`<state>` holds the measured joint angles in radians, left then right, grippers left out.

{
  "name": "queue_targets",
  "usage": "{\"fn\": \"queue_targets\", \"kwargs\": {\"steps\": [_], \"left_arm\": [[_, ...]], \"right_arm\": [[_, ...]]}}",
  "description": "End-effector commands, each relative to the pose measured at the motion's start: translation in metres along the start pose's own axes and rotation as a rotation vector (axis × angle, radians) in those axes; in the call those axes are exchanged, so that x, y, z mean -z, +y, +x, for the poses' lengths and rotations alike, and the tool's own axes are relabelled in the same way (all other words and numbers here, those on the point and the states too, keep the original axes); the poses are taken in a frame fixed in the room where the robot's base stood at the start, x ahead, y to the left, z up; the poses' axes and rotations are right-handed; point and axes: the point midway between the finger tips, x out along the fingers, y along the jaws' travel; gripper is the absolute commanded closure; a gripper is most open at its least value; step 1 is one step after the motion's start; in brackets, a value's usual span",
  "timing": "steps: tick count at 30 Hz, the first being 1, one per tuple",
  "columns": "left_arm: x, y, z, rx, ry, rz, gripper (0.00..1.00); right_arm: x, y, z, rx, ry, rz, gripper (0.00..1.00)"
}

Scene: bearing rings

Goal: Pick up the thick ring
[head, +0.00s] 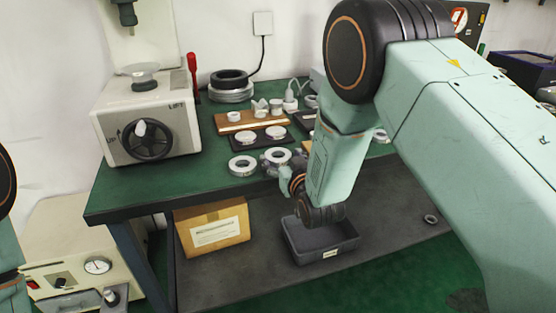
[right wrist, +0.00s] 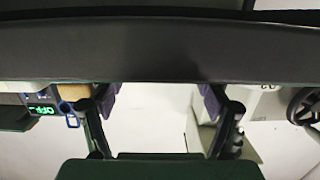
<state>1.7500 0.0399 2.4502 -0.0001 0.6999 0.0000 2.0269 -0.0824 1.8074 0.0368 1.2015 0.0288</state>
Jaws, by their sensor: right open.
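Two pale rings with dark centres lie near the front of the green bench, a left ring (head: 232,166) and a right ring (head: 277,151). Two more ring-like parts, one on the left (head: 246,136) and one on the right (head: 275,131), lie on a dark board behind them. I cannot tell which is the thick ring. My right gripper (head: 288,180) is by the bench's front edge, just right of and nearer than the right ring, apparently apart from it. In the right wrist view its fingers (right wrist: 158,100) are spread with nothing between them. My left gripper is out of view.
A white machine (head: 115,105) with a black handwheel stands at the bench's left. A wooden board (head: 240,124) with small parts lies behind the rings. A grey bin (head: 322,252) and a cardboard box (head: 212,230) are on the lower shelf. The bench's front left is clear.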

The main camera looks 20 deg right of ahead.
Motion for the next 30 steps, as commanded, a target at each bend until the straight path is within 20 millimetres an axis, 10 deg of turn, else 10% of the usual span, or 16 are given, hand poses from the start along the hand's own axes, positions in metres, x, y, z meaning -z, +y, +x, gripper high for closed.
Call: {"fn": "queue_targets", "kwargs": {"steps": [11,30], "left_arm": [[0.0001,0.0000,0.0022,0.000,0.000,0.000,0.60],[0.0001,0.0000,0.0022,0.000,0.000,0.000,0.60]], "right_arm": [[0.0012,-0.0029,0.0121,0.000,0.000,0.000,0.24],[0.0008,-0.0026,0.0117,0.000,-0.001,0.000,0.78]]}}
